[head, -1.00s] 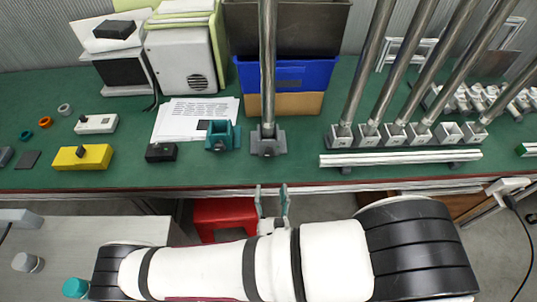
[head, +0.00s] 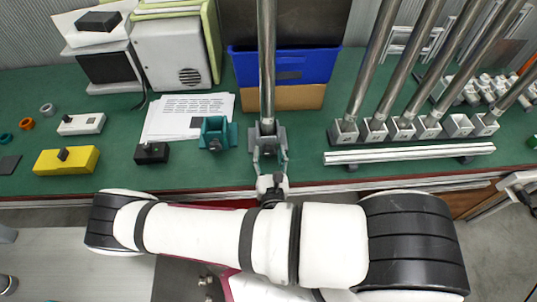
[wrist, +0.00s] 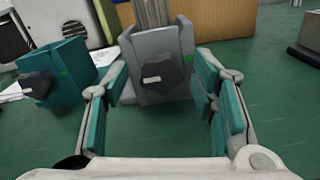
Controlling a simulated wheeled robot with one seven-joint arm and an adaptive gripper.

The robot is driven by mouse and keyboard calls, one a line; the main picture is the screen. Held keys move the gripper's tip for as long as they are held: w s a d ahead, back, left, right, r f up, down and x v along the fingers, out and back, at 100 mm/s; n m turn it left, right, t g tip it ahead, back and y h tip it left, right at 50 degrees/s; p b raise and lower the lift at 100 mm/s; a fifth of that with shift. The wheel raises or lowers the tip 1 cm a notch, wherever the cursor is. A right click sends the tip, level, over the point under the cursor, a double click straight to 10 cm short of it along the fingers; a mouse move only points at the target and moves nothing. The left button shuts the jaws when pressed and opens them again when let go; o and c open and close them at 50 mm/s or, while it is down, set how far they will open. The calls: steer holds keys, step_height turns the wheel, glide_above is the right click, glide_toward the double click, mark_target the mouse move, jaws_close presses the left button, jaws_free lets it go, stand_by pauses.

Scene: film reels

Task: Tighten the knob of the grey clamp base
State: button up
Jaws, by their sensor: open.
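The grey clamp base (wrist: 146,47) stands upright on the green bench, straight ahead in the wrist view, with a metal pole (head: 267,70) rising from it. Its dark, faceted knob (wrist: 164,76) faces me. My gripper (wrist: 162,84) is open, with one teal-padded finger on each side of the knob. Neither finger visibly touches the knob. In the head view my gripper (head: 270,152) is at the front of the grey base and partly hides it, and the knob cannot be made out there.
A teal clamp base (head: 216,134) with its own dark knob (wrist: 38,86) stands close on the left. A blue bin (head: 285,68) is behind. A white rail (head: 408,155) and several poles in bases stand right. A yellow block (head: 67,161) and black box (head: 152,153) lie left.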

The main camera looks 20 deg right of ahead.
steer(key=shift+c, duration=0.6)
steer(key=c, duration=1)
